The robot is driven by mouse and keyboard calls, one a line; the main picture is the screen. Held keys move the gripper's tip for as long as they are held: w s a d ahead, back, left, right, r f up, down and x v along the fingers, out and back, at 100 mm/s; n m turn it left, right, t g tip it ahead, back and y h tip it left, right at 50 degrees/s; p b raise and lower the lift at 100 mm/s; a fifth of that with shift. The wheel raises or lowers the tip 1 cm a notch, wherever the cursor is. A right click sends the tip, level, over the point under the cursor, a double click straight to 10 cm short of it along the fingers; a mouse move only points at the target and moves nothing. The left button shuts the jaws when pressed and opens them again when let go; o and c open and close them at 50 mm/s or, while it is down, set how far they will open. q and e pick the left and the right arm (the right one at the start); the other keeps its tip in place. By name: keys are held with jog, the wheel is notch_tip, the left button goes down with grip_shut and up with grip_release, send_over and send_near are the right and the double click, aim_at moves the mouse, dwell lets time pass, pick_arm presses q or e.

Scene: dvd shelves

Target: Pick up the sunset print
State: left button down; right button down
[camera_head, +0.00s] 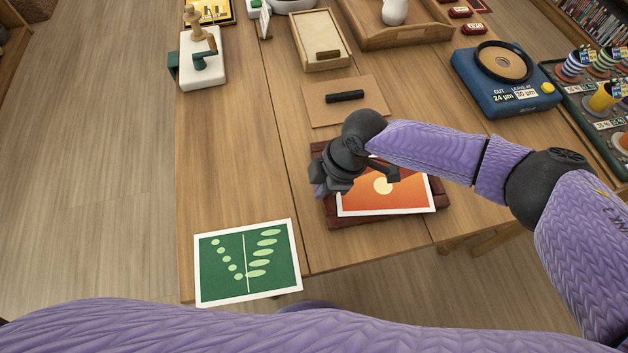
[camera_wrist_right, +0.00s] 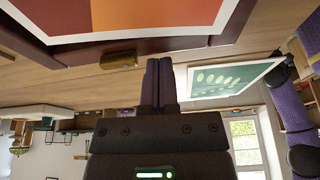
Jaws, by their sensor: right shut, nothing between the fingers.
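The sunset print (camera_head: 410,200), orange with a pale sun and a white border, lies on a dark red-brown wooden board (camera_head: 341,222) near the table's front edge. My left gripper cannot be made out.
A green leaf print (camera_head: 247,262) lies at the front left table edge, partly overhanging. Behind the board are a brown mat (camera_head: 315,113) with a black bar and a wooden tray (camera_head: 320,40). A blue device (camera_head: 505,85) stands at right. The table's left middle is clear.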

aim_at(371, 194)
jog(key=shift+w+d, duration=0.15)
jog(key=shift+d, duration=0.45)
pick_arm(q)
jog(key=shift+w, duration=0.3)
jog(key=shift+w+d, duration=0.1)
jog(key=shift+w, duration=0.05)
pick_arm(e)
jog(key=shift+d, duration=0.1)
jog(key=shift+w+d, duration=0.25)
jog(key=shift+d, duration=0.8)
pick_arm(q)
jog(key=shift+d, duration=0.1)
jog(key=shift+r, duration=0.1)
